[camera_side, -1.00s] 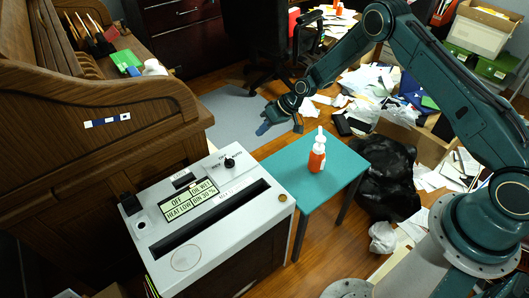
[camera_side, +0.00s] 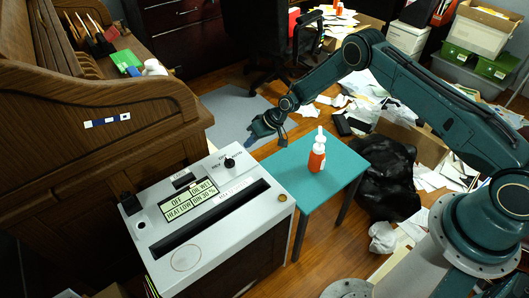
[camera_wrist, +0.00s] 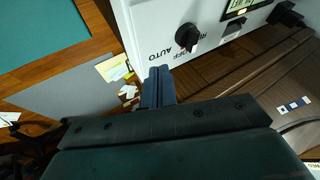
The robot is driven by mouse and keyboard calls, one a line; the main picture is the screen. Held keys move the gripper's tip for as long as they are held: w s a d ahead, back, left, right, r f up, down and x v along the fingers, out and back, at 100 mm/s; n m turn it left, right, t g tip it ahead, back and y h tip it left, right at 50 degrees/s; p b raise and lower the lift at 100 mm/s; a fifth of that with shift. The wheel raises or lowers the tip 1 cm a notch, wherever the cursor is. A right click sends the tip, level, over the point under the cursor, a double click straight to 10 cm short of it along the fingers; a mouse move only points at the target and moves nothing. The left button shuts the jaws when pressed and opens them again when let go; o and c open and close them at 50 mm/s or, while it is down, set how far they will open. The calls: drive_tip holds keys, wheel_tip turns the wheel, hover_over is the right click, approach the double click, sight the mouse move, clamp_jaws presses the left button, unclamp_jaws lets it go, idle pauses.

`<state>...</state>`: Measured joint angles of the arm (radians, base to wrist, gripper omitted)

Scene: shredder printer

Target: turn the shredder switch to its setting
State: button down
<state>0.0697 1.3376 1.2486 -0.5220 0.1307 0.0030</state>
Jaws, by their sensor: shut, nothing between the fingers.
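The shredder (camera_side: 215,255) is a white-topped machine at the lower middle of the side view. Its black rotary switch (camera_side: 229,162) is at the far right part of the top panel, with small labels around it. In the wrist view the switch knob (camera_wrist: 187,36) shows near the top, with AUTO, OFF and a partly readable label beside it. My gripper (camera_side: 266,137) is in the air beyond the shredder's far edge, apart from the switch. In the wrist view its fingers (camera_wrist: 158,84) are together and empty, below and left of the knob.
A display panel (camera_side: 191,201) and a long dark slot are on the shredder top. A teal table (camera_side: 335,160) with an orange bottle (camera_side: 317,155) stands to the right. A wooden desk (camera_side: 90,110) stands at the left. Papers and a black bag (camera_side: 388,178) are on the floor.

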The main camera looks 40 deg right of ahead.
sight(228, 157)
drive_tip(key=x, duration=0.3)
drive_tip(key=a, duration=0.3)
drive_tip(key=shift+a, duration=0.55)
drive_tip(key=shift+a+n, duration=0.25)
drive_tip(key=shift+n, duration=0.25)
drive_tip(key=shift+w+a+n+g+y, duration=0.2)
drive_tip(key=shift+n+g+y, duration=0.1)
drive_tip(key=shift+g, duration=0.1)
drive_tip(key=shift+a, duration=0.1)
drive_tip(key=shift+w, duration=0.1)
